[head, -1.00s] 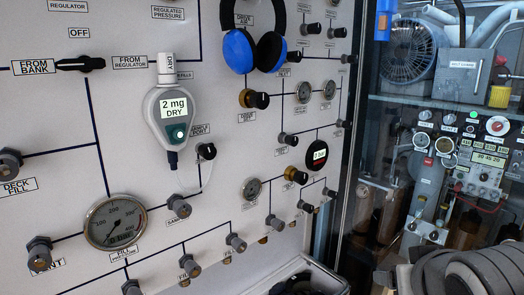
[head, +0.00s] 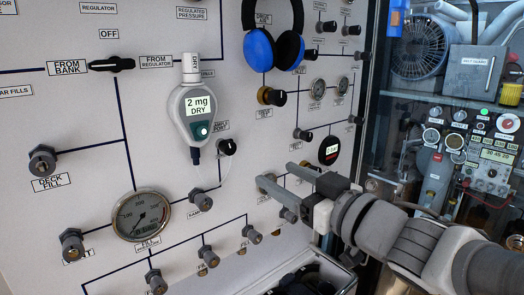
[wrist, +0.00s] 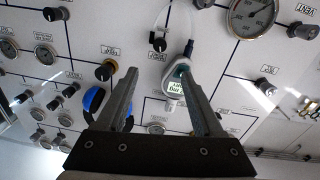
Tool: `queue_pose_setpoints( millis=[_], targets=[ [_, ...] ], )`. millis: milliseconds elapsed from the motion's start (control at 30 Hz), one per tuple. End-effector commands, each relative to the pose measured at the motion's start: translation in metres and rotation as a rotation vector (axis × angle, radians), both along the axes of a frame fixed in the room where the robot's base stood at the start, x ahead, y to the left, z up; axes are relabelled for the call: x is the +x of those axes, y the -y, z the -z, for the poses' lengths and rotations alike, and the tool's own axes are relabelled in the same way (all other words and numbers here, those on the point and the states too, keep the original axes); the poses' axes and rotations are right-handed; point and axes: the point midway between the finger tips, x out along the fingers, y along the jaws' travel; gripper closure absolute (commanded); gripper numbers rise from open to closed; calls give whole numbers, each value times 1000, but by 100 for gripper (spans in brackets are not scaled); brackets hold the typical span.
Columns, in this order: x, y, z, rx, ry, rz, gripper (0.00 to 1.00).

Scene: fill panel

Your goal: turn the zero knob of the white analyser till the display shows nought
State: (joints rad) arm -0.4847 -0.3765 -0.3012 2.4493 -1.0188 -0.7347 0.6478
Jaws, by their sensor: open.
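In the wrist view, the analyser's display (wrist: 175,89) appears upside down just left of the right-hand finger of my gripper (wrist: 157,72). That finger partly hides the analyser and its knob there.
A black sample-port knob (head: 227,147) stands right of the analyser, with a thin hose below. Blue and black ear defenders (head: 258,50) hang above. A round gauge (head: 141,216) and several valve knobs lie lower on the panel. An open case (head: 345,275) stands at bottom right.

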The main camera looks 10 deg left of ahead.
Motion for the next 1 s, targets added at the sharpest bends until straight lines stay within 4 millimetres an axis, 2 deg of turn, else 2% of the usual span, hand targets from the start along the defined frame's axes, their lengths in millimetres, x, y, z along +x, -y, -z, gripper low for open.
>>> queue_pose_setpoints(
  millis=[700,1000],
  targets=[
    [87,-92,1,-3,-1,0,32],
    [107,-113,1,-1,-1,2,32]
  ],
)
